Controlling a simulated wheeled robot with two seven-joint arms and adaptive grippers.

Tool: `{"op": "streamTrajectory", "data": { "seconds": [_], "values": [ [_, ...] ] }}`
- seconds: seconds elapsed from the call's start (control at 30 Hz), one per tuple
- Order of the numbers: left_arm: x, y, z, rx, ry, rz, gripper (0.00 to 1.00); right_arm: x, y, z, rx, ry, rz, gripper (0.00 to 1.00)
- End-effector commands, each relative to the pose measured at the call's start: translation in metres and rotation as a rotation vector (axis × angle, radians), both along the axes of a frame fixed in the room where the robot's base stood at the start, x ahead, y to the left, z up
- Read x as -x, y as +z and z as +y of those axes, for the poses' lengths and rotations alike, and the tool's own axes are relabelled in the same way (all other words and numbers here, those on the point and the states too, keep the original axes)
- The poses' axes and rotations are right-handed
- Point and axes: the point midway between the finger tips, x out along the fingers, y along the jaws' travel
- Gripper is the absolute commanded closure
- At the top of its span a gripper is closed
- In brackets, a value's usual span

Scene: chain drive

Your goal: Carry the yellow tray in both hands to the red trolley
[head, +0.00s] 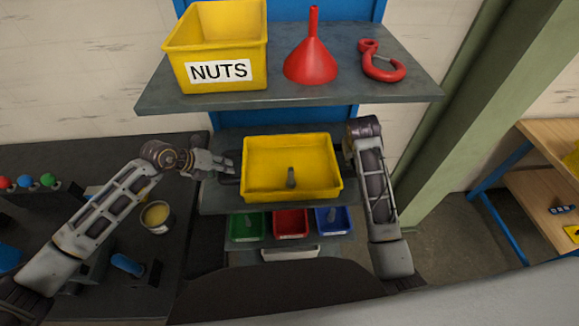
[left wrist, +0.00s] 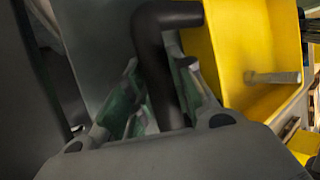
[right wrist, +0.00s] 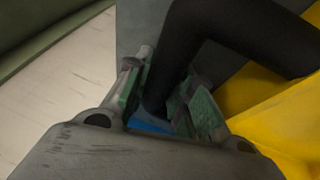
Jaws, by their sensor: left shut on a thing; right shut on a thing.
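The yellow tray (head: 290,165) is level at the middle shelf, in front of the blue rack; I cannot tell whether it touches the shelf. My left gripper (head: 228,165) is shut on the tray's black left handle (left wrist: 155,60). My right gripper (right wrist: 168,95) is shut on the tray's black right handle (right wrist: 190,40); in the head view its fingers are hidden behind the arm. The tray's yellow wall also shows in the left wrist view (left wrist: 225,50). No red trolley is in view.
The upper shelf (head: 290,85) holds a yellow NUTS bin (head: 215,45), a red funnel (head: 312,55) and a red hook (head: 380,65). Green, red (head: 290,223) and blue bins sit below. A dark bench with a tin (head: 157,217) is left; a green pillar (head: 450,110) stands right.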

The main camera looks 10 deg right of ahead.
Motion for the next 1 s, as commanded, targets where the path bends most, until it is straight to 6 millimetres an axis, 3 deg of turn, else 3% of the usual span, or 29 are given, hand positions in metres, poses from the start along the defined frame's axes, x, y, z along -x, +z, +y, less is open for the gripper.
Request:
{"op": "streamTrajectory", "data": {
  "seconds": [1.0],
  "values": [
    [-0.0008, 0.0089, 0.0003, 0.001, 0.001, -0.002, 1.0, -0.0009, 0.0094, -0.0003, 0.001, -0.001, -0.004, 1.0]
  ]
}}
